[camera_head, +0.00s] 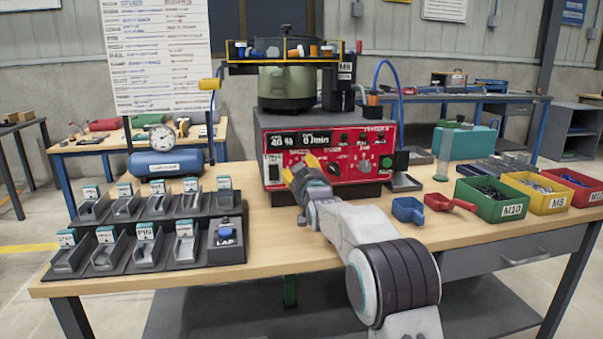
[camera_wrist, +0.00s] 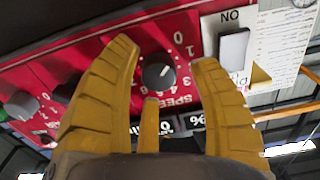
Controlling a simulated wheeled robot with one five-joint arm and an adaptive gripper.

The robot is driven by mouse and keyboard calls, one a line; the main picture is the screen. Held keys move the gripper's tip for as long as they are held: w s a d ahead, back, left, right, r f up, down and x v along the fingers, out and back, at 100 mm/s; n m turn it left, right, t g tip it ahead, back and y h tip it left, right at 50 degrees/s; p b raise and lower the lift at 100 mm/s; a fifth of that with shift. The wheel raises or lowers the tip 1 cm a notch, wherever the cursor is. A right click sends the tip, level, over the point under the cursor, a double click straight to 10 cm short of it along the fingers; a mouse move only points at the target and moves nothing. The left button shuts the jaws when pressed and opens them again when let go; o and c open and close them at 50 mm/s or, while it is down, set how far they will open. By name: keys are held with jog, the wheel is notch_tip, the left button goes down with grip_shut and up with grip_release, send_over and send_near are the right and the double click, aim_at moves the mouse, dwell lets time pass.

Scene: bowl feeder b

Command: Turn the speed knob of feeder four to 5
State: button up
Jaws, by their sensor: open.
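The feeder (camera_head: 290,122) stands on the bench with a red front panel (camera_head: 345,150). Its display reads 40 % and 0 /min. My gripper (camera_head: 298,163) is at the panel's left part, with yellow fingers open. In the wrist view, the picture is turned over and a dark round speed knob (camera_wrist: 158,72) with a pale mark lies between the spread fingertips of my gripper (camera_wrist: 166,62). Numbers and part of the word SPEED show around it. Contact with the fingers cannot be told, nor the exact setting. In the head view my gripper hides this knob.
Another knob (camera_head: 364,167) and a green button (camera_head: 386,162) sit right on the panel. A white rocker switch (camera_wrist: 233,50) is beside the speed knob. Blue (camera_head: 408,210) and red scoops (camera_head: 450,203), a green bin (camera_head: 495,200) and a dark sorting rack (camera_head: 130,255) occupy the bench.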

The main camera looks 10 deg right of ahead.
jog(key=shift+c, duration=0.5)
jog(key=c, duration=0.6)
jog(key=shift+r, duration=0.15)
grip_shut()
